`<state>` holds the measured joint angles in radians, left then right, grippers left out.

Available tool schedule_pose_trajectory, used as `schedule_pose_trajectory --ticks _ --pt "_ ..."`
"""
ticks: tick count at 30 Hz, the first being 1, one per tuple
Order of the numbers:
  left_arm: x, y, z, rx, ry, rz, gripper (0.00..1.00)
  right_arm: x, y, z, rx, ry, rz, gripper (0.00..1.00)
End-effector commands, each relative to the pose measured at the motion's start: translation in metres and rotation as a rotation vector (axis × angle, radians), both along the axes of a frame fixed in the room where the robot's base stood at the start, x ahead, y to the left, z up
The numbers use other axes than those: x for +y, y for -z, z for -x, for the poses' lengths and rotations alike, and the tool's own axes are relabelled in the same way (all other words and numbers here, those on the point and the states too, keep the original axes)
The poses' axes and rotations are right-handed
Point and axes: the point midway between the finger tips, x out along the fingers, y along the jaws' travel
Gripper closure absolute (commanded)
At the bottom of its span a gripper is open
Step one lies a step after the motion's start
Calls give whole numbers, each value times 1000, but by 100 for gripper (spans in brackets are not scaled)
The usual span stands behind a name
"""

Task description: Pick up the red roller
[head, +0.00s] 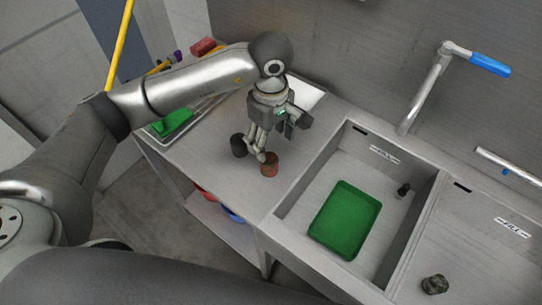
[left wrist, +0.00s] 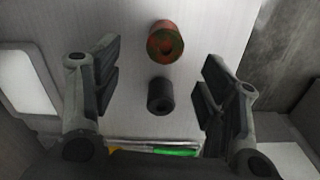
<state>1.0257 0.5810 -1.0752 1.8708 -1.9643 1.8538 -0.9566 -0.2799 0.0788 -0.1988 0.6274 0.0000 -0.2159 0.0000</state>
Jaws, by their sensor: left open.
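The red roller (head: 270,166) is a short, rusty-red cylinder standing on the steel counter left of the sink. In the left wrist view the red roller (left wrist: 165,42) shows from above, with green patches, near the top centre. A dark grey roller (head: 238,146) stands to its left, and this dark roller (left wrist: 160,96) shows below it in the wrist view. My left gripper (head: 258,148) is open and empty above the two rollers. In the wrist view its fingers stand wide apart, one on each side of the dark roller. My right gripper is not in view.
A green tray (head: 346,222) lies in the sink basin, with a small dark cylinder (head: 403,190) beside it. A tap with a blue handle (head: 490,65) rises behind. A dark lumpy object (head: 435,284) lies at lower right. A green brush (head: 172,122) lies at the counter's left.

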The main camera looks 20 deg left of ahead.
Motion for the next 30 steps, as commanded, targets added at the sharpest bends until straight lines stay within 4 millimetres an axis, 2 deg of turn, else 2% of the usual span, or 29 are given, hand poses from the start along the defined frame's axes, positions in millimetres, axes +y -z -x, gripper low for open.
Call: schedule_pose_trajectory --ticks 1,3,7,11,16,19,24,30 --pt "0 7 1 4 -3 -1 33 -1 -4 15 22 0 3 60" --pt "0 17 1 4 -2 0 33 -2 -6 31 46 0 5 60" --pt "0 27 1 0 -1 1 33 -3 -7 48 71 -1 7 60" --pt "1 34 2 4 -2 1 33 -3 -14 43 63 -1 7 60" --pt "3 53 6 6 -2 1 33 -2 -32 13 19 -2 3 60" --pt "3 67 6 5 -2 1 33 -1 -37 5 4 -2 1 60" --pt "3 80 5 0 -1 1 33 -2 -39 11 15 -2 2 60" --pt "3 81 5 0 -1 1 33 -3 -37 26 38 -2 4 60"
